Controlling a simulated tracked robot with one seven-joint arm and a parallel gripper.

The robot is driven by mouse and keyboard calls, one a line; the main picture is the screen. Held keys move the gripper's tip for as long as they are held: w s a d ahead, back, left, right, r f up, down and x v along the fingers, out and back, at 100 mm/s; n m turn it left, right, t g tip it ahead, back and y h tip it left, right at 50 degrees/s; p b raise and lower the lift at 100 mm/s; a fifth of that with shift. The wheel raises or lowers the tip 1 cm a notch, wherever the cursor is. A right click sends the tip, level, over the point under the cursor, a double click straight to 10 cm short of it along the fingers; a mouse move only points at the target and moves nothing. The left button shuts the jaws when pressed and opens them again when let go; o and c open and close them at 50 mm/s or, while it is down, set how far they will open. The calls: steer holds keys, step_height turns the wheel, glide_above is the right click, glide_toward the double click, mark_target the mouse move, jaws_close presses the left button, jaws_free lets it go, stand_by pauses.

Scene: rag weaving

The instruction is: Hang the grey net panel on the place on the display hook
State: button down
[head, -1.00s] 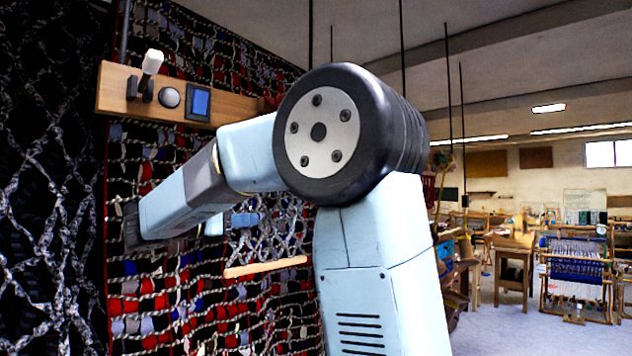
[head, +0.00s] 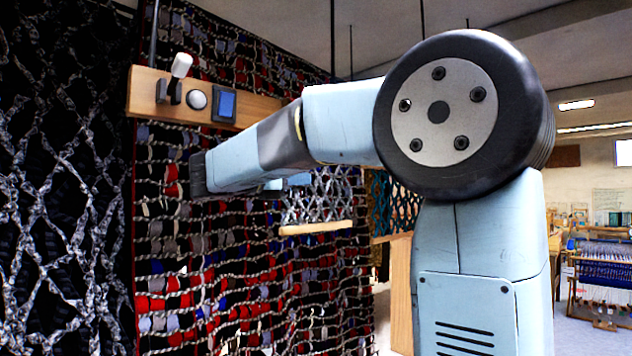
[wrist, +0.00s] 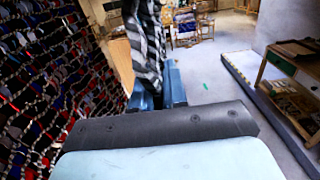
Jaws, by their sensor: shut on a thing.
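The grey net panel (head: 318,196) hangs below my forearm in the head view, a grey-and-white mesh with a pale wooden bar (head: 315,228) along its bottom, close to level. My arm covers its top edge there. In the wrist view a grey-and-black striped part of the panel (wrist: 146,40) rises from between the blue fingers of my gripper (wrist: 163,88), which is shut on it. In the head view the gripper is mostly hidden by the arm. I cannot make out the display hook in either view.
A large red, black and grey rag weaving (head: 215,285) hangs behind the arm, with a dark net (head: 60,180) to its left. A wooden board (head: 262,108) carries a white-handled lever (head: 181,66). A teal net (head: 395,205) hangs behind. Floor (wrist: 215,75) is open beyond the gripper.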

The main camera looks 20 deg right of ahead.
steer(key=w, duration=0.1)
steer(key=w+a, duration=0.1)
steer(key=w, duration=0.1)
steer(key=w+a, duration=0.1)
steer(key=shift+w, duration=0.3)
steer(key=shift+a+f, duration=0.1)
stand_by(1.0)
steer(key=shift+w+a, duration=0.25)
steer(key=shift+w, duration=0.35)
steer(key=shift+w+a, duration=0.2)
steer(key=shift+w, duration=0.4)
stand_by(1.2)
steer(key=shift+f, duration=0.25)
